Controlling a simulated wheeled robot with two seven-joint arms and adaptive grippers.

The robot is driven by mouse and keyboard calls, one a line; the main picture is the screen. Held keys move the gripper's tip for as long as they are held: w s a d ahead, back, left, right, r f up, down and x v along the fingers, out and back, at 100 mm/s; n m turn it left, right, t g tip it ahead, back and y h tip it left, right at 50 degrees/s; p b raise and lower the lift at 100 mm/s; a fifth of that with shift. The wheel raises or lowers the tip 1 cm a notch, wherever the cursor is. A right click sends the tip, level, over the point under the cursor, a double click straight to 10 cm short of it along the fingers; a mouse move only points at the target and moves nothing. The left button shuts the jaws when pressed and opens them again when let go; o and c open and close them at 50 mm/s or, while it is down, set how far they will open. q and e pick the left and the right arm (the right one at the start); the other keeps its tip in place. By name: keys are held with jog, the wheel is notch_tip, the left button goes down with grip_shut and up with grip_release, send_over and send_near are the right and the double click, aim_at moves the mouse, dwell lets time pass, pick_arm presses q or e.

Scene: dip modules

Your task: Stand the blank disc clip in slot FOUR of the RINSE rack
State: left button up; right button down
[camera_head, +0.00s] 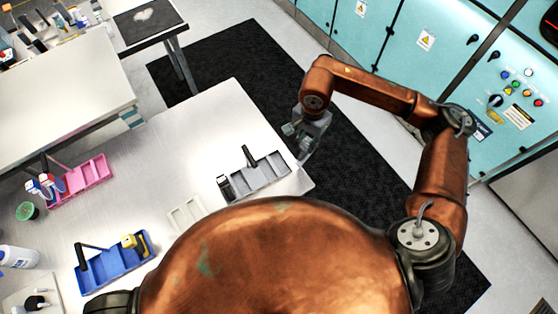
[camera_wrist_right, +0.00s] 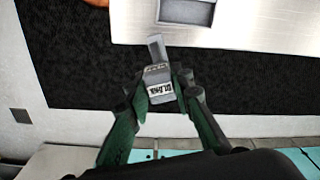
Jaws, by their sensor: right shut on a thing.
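My right gripper (camera_head: 303,138) is shut on a grey clip just off the right end of the white table. In the right wrist view, the gripper's green fingers (camera_wrist_right: 160,90) close on both sides of the clip (camera_wrist_right: 157,73). Its label seems to read BLANK, upside down. The clip is over the dark floor mat, apart from the table. A grey rack (camera_head: 268,178) stands near the table's right end, with dark clips at its left part; a corner shows in the wrist view (camera_wrist_right: 187,13). I cannot read any rack's name. My left gripper is not in view.
A pink rack (camera_head: 92,175) and a blue rack (camera_head: 112,268), both holding clips, stand further left. A pale empty frame (camera_head: 186,214) lies between. A green cup (camera_head: 27,211) and a white bottle (camera_head: 18,257) are at the left. The table's back middle (camera_head: 200,130) is clear.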

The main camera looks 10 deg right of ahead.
jog(key=w+a+r+m+p, duration=0.1)
jog(key=a+r+m+p, duration=0.25)
jog(key=m, duration=0.75)
jog(key=a+r+m+p, duration=0.25)
jog(key=a+m, duration=0.25)
jog(key=m, duration=0.6)
notch_tip(320, 180, down, 10)
jog(key=p, duration=0.3)
jog(key=shift+w+f, duration=0.1)
jog(key=shift+f, duration=0.15)
jog(key=c, duration=1.7)
grip_release()
